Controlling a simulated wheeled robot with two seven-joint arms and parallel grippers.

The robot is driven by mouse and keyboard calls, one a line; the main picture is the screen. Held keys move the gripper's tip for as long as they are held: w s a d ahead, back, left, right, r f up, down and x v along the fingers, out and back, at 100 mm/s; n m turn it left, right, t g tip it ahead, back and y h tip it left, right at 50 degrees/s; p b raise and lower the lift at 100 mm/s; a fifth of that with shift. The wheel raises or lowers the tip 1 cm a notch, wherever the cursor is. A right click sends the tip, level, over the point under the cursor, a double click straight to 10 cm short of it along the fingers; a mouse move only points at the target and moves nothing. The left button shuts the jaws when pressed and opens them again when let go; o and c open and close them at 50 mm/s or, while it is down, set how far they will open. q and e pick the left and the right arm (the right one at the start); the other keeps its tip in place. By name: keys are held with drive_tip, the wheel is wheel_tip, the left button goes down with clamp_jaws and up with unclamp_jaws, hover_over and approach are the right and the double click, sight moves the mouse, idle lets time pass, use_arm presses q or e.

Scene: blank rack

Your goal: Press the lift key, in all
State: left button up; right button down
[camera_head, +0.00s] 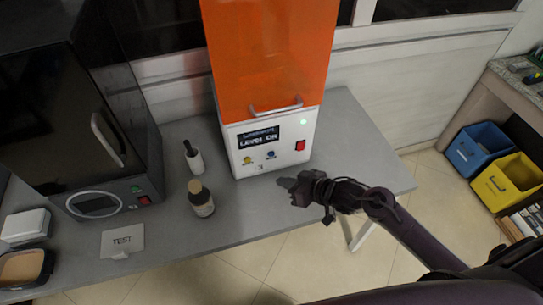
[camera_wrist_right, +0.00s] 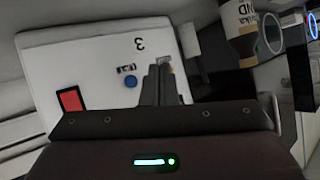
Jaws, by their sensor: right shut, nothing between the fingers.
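A machine with a white base (camera_head: 243,163) and an orange cover (camera_head: 265,50) stands at the back of the grey table. Its front has a screen (camera_head: 260,139) reading "LEVEL OK", a yellow key (camera_head: 247,160), a blue key (camera_head: 271,155) and a red switch (camera_head: 300,145). My right gripper (camera_head: 284,183) is shut and empty, low in front of this panel. In the right wrist view my closed fingers (camera_wrist_right: 160,70) overlap the panel beside the blue key (camera_wrist_right: 131,82); the red switch (camera_wrist_right: 71,99) is at left. The yellow key is not visible there, and contact cannot be told. My left gripper is out of view.
A dark oven-like device (camera_head: 75,110) and a "TEST" card (camera_head: 122,241) are farther left. The table's right part is clear. Blue (camera_head: 477,150) and yellow (camera_head: 508,182) bins stand at right.

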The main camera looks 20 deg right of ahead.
sight(271, 154)
drive_tip(key=w+b, duration=0.2)
drive_tip(key=w, duration=0.5)
drive_tip(key=shift+b, duration=0.3)
drive_tip(key=shift+s+a, duration=0.1)
idle(0.9)
idle(0.7)
drive_tip(key=shift+w, duration=0.45)
